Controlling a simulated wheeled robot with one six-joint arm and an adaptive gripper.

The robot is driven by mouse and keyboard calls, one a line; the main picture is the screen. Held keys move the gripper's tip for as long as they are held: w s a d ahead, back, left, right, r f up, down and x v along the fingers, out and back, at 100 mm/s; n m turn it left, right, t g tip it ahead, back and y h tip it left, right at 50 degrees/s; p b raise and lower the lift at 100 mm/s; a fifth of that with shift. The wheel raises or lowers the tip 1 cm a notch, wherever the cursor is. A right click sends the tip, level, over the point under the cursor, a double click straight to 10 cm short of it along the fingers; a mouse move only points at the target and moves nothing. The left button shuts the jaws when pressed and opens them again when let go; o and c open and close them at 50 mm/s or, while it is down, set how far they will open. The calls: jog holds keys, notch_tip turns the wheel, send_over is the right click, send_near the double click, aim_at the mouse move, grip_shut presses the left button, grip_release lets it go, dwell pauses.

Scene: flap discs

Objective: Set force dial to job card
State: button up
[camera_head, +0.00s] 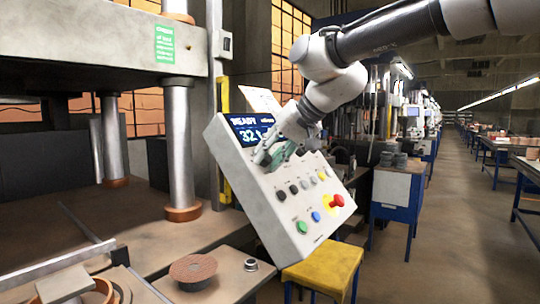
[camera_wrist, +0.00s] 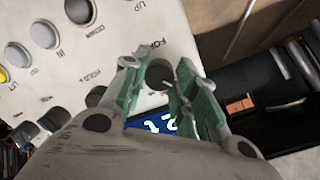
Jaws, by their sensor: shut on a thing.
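The control panel (camera_head: 265,195) is a tilted white box, with a blue display (camera_head: 247,131) reading READY and a number that looks like 32. My gripper (camera_head: 277,157) is at the panel face just below the display. In the wrist view the dark round force dial (camera_wrist: 159,73), beside lettering starting "FO", sits between my green fingertips (camera_wrist: 157,66), which are shut on it. The display (camera_wrist: 150,126) shows partly there, upside down. A white sheet (camera_head: 260,99) stands behind the panel top, perhaps the job card; its text is too small to read.
The panel also bears a red stop button (camera_head: 337,201), a green button (camera_head: 302,227), a blue button (camera_head: 316,217) and several small knobs. A press column (camera_head: 180,150) stands left. A brown disc (camera_head: 193,268) lies on the bench below. A yellow stool (camera_head: 322,266) stands below right.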

jog(key=shift+n, duration=0.6)
jog(key=o, duration=1)
jog(key=shift+r, duration=0.1)
jog(key=v, duration=1.2)
